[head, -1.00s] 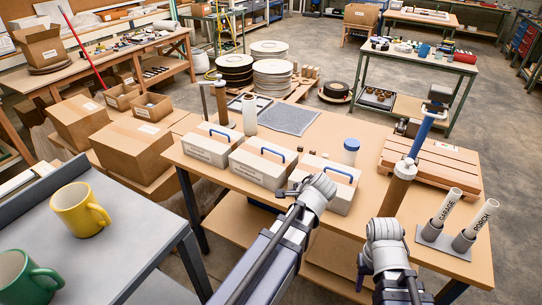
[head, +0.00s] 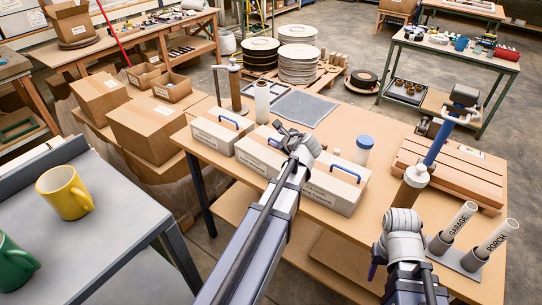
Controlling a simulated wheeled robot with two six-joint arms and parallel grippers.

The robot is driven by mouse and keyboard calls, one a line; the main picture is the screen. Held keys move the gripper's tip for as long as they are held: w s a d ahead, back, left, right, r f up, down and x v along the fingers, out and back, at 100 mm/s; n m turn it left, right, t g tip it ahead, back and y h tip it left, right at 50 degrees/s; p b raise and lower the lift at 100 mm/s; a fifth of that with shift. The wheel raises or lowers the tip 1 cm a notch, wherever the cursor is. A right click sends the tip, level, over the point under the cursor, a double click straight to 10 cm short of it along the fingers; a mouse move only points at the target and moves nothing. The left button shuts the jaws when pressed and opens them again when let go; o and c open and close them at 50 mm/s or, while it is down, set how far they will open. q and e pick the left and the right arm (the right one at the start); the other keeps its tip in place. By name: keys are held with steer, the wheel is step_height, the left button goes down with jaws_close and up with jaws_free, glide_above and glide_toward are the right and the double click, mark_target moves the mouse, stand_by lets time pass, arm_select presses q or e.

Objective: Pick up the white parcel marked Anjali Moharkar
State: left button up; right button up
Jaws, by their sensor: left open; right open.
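Three white box-shaped parcels with blue handles stand in a row on the wooden table: the left parcel (head: 216,136), the middle parcel (head: 252,155) and the right parcel (head: 325,196). Each has dark print on its front, too small for me to read surely. My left gripper (head: 284,131) is open and empty. In the picture it overlaps the middle parcel and the gap before the right one; I cannot tell its height above them. My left arm hides part of the middle and right parcels. My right gripper (head: 378,272) is open and empty, low at the table's front edge, right of the parcels.
A blue-lidded jar (head: 363,151) stands behind the right parcel. A brown cylinder (head: 411,186), slatted wooden board (head: 452,168) and labelled tubes (head: 490,237) are at right. A grey mat (head: 303,107) lies behind. A grey table (head: 120,215) with a yellow mug (head: 64,191) stands left.

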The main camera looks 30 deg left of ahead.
mark_target(271, 138)
arm_select(q)
steer(key=shift+w+a+f+b, duration=0.15)
steer(key=shift+a+f+b, duration=0.1)
steer(key=shift+f+b, duration=0.2)
steer(key=b+x, duration=0.2)
steer(key=x, duration=0.1)
steer(key=shift+w+a+f, duration=0.1)
steer(key=shift+w+f, duration=0.05)
steer(key=shift+f, duration=0.2)
steer(key=shift+w+a+f, duration=0.1)
steer(key=shift+a, duration=0.15)
jaws_close()
stand_by(0.6)
